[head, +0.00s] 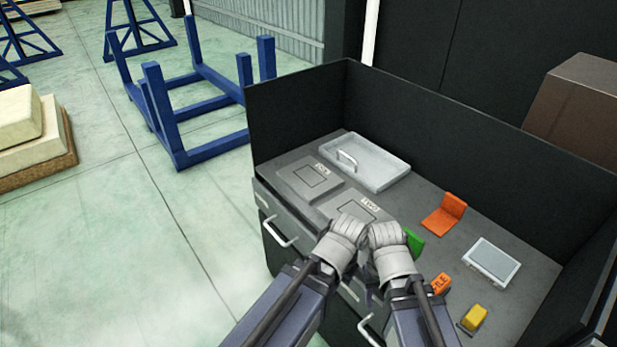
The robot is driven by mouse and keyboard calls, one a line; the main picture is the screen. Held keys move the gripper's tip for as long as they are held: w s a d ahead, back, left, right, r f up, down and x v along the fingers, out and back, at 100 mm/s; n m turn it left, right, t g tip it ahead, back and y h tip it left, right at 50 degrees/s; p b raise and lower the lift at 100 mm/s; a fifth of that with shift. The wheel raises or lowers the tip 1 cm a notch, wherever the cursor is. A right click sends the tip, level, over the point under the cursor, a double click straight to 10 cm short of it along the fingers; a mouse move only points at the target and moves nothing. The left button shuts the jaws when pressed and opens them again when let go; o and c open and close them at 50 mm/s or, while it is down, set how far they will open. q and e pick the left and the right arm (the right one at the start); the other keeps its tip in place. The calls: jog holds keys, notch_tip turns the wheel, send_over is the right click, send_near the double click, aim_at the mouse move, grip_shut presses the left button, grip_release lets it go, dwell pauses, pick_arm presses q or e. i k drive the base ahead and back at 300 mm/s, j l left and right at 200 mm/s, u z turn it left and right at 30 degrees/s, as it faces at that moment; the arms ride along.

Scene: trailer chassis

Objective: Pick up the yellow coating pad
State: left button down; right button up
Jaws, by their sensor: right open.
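The yellow coating pad (475,317) sits near the front right of the grey worktop, on a small dark base. My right gripper (385,233) is up and to the left of the pad, well apart from it, above the front part of the worktop. It is open, and I see nothing in it. My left gripper (345,230) is close beside the right one, farther from the pad. Its fingers are hidden behind the wrist, so its opening does not show.
An orange block (440,283) lies left of the pad, an orange angled piece (443,215) and a pale grey box (491,260) behind it. A green piece (413,243) is partly hidden by my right wrist. An open grey tray (363,165) stands at the back; dark walls (440,130) enclose the worktop.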

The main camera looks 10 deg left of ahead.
aim_at(473, 318)
jog(key=j+z, duration=0.9)
jog(key=k+j+z, duration=0.15)
jog(key=j+z, duration=0.3)
